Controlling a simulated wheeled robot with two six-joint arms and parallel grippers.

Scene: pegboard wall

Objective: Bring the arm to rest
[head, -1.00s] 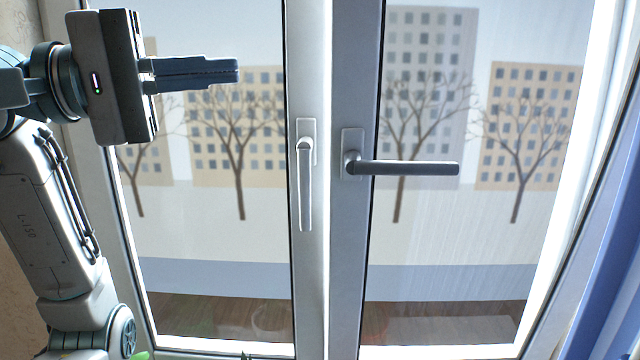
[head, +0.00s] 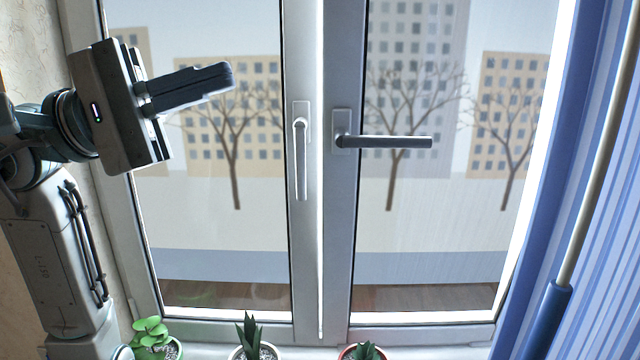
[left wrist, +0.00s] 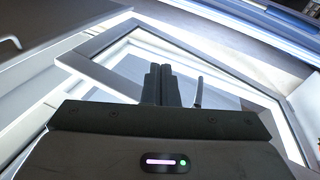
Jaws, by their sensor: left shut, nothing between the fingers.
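My left gripper (head: 228,76) is at the upper left of the head view, in front of the left window pane. Its fingers are together, pointing right, with nothing between them. They also show together in the left wrist view (left wrist: 162,70). It is apart from both window handles. The white left handle (head: 301,160) points straight down. The dark right handle (head: 385,142) lies level, pointing right. My right gripper is not in view.
Potted plants stand along the sill: one at the left (head: 150,336), one in the middle (head: 250,338) and one at the right (head: 362,352). A blue curtain (head: 600,250) and a pole with a blue grip (head: 598,150) are at the right. A bright gap shows between the window sashes.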

